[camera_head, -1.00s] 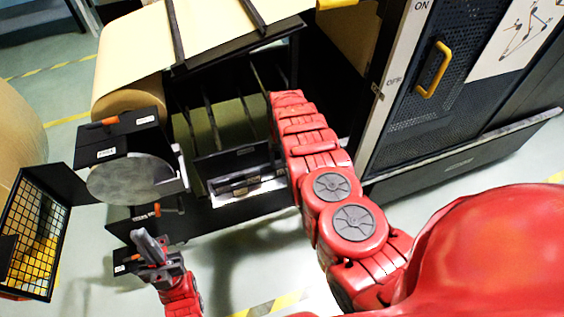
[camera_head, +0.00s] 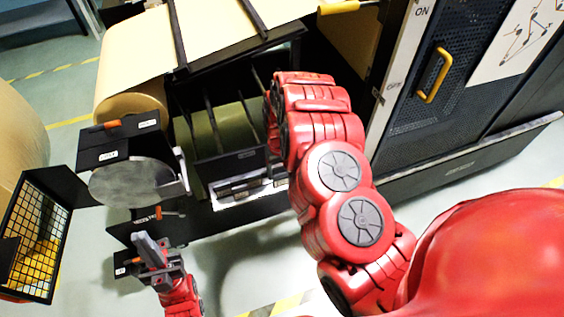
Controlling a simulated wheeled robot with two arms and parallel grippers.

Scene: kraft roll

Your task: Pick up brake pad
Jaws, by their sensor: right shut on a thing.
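I cannot make out the brake pad in the head view. My right arm (camera_head: 325,150) reaches up and away to the front of the dark roll machine (camera_head: 235,205), its last visible links beside the green roll (camera_head: 222,130). Its gripper is hidden behind those links, along with anything it holds. My left gripper (camera_head: 148,246) is at the lower left, below the black boxes, with its grey fingers pointing up. Its fingers overlap in this view, so the gap between them is not clear.
A round grey plate (camera_head: 130,182) sits under a black box at the left. A black tray with a yellow grid (camera_head: 35,235) stands at the far left. A perforated cabinet door with a yellow handle (camera_head: 434,75) is at the right. The pale floor at lower centre is open.

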